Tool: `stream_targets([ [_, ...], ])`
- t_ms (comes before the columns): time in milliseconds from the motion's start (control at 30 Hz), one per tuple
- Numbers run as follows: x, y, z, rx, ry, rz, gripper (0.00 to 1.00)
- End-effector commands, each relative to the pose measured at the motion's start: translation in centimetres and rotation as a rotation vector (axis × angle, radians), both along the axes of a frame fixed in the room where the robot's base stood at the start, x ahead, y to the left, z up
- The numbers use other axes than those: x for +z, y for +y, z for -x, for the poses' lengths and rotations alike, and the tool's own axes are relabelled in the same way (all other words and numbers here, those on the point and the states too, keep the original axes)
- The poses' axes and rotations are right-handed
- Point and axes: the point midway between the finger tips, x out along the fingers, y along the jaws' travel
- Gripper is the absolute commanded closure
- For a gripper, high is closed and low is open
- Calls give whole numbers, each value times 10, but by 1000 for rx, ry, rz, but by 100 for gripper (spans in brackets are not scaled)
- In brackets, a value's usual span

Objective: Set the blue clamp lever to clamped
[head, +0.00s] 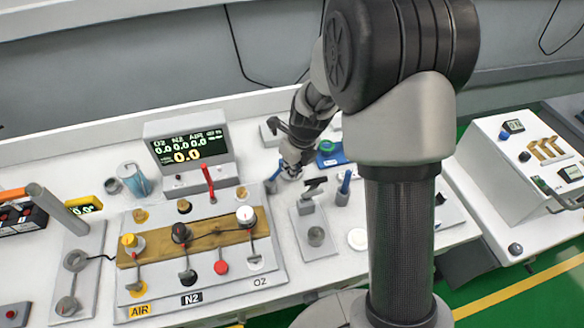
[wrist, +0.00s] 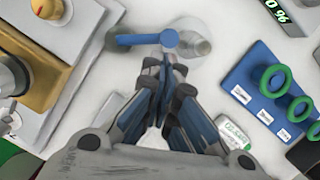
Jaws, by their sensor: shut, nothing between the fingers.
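The blue clamp lever (wrist: 142,40) shows at the top middle of the wrist view. Its arm points left from a round blue end, beside a pale grey round base (wrist: 197,46). In the head view a small blue part (head: 272,182), which looks like the same lever, stands by the right edge of the gas panel. My gripper (wrist: 166,66) is shut and empty, its fingertips just below the lever's round end. I cannot tell whether they touch it. In the head view my gripper (head: 290,172) is just right of the blue part.
The gas panel (head: 135,296) with knobs on a wooden strip lies to the left. A blue board with green rings (wrist: 262,91) is to the right. A grey stand with a black handle (head: 315,185) and another blue upright part (head: 344,188) stand close by. A monitor (head: 188,150) is behind.

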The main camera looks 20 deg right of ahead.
Motion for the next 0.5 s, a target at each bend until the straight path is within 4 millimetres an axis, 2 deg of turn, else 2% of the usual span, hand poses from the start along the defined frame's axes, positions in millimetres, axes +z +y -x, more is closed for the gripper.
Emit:
stream_targets([
  [500,1,0,-5,0,0,0,100],
])
